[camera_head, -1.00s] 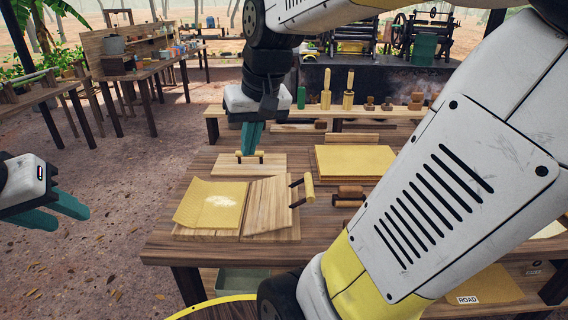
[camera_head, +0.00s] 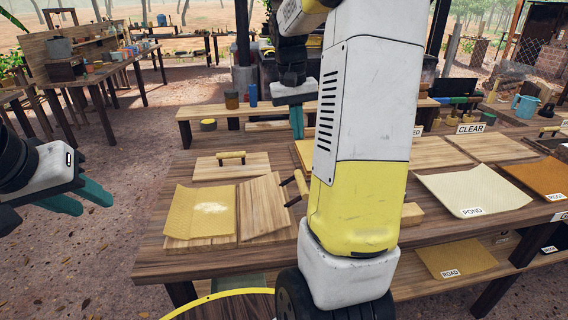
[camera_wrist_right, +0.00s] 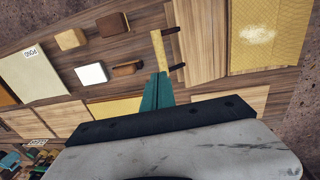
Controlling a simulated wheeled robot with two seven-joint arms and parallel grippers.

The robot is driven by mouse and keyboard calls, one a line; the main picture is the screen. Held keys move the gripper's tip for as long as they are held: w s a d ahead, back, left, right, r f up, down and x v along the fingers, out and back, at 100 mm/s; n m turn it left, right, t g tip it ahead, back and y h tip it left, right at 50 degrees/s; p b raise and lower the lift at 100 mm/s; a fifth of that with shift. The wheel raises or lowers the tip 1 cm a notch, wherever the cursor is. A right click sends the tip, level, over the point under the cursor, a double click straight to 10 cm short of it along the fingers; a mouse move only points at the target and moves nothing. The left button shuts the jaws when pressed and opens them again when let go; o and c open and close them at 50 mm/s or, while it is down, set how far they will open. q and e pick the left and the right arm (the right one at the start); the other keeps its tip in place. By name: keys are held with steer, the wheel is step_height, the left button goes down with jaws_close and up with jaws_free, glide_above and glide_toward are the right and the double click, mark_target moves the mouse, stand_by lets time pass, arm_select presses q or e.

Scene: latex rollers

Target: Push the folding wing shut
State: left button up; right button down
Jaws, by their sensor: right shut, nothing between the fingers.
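The folding wing (camera_head: 264,207) is a flat wooden board with a bar handle (camera_head: 302,183) at its right edge. It lies open beside a board bearing a yellow latex sheet (camera_head: 186,214). In the right wrist view the wing (camera_wrist_right: 201,40), its handle (camera_wrist_right: 165,50) and the sheet (camera_wrist_right: 265,42) show above my fingers. My right gripper (camera_head: 297,122) is shut and empty, pointing down beyond the handle in the head view and apparently clear of it. My left gripper (camera_head: 86,198) is open and empty, left of the table.
A separate board with a bar handle (camera_head: 232,157) lies behind the wing. My right arm hides part of the table's middle. Brown and white blocks (camera_wrist_right: 90,74) lie near the handle. A labelled pale sheet (camera_head: 472,190) lies at the right. A low bench (camera_head: 215,112) stands behind.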

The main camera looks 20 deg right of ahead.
mark_target(303, 180)
steer(key=f, duration=0.4)
steer(key=d+f, duration=0.1)
steer(key=f, duration=0.8)
steer(key=shift+s+d+f, duration=0.15)
steer(key=shift+s+d+f+y, duration=0.15)
steer(key=shift+d+f+y, duration=0.15)
steer(key=shift+f, duration=0.25)
steer(key=shift+y, duration=0.3)
steer(key=f, duration=0.1)
steer(key=d+f, duration=0.1)
steer(key=f, duration=0.1)
steer(key=d+f, duration=0.1)
steer(key=f, duration=0.1)
steer(key=shift+s+f, duration=0.1)
steer(key=shift+s, duration=0.05)
step_height(303, 180, up, 14)
steer(key=d, duration=0.2)
steer(key=shift+s+d, duration=0.3)
steer(key=shift+s, duration=0.05)
